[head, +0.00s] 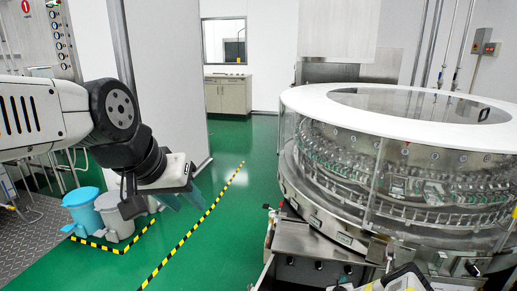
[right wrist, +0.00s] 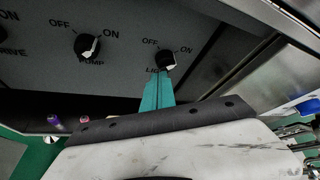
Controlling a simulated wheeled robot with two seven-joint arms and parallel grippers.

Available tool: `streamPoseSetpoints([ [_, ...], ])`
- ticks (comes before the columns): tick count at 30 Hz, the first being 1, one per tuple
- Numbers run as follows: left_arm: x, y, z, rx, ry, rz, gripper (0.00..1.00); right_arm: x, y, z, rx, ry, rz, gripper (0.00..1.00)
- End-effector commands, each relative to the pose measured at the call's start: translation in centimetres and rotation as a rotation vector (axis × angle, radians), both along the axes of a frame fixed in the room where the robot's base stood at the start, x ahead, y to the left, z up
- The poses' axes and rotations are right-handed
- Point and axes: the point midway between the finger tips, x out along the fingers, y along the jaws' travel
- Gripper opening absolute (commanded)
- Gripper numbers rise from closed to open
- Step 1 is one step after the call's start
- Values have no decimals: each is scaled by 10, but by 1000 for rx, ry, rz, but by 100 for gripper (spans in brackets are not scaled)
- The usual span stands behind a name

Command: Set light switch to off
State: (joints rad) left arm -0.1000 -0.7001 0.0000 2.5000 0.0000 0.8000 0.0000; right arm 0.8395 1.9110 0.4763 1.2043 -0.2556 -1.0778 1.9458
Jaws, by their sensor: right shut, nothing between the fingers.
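The light switch (right wrist: 166,60) is a black knob with a white mark on a dark panel in the right wrist view, with OFF at its upper left and ON at its right. Its name below is partly covered by my fingers. I cannot tell for certain which label its mark points to. My right gripper (right wrist: 158,80) is shut and empty, its teal fingertips just below the knob; whether they touch it is unclear. My left gripper (head: 184,198) hangs over the green floor in the head view, its teal fingers apart and empty.
The pump knob (right wrist: 88,46) is left of the light switch, and another knob is at the panel's far left. The round washer (head: 400,150) fills the right of the head view. Blue (head: 83,210) and grey bins stand at left. The floor between is clear.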

Motion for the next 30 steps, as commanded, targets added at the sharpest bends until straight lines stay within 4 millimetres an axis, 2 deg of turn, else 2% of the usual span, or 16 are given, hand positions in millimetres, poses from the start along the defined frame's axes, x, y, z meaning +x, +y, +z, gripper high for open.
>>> streamPoseSetpoints([
  [4,0,0,0,0,0,0,36,-8,1,0,0,0,-2,0],
  [14,0,0,0,0,0,0,36,-9,-1,1,19,-8,-2,0],
  [24,0,0,0,0,0,0,36,-22,-36,13,398,-112,1,0],
  [30,0,0,0,0,0,0,36,-25,-42,15,507,-122,1,0],
])
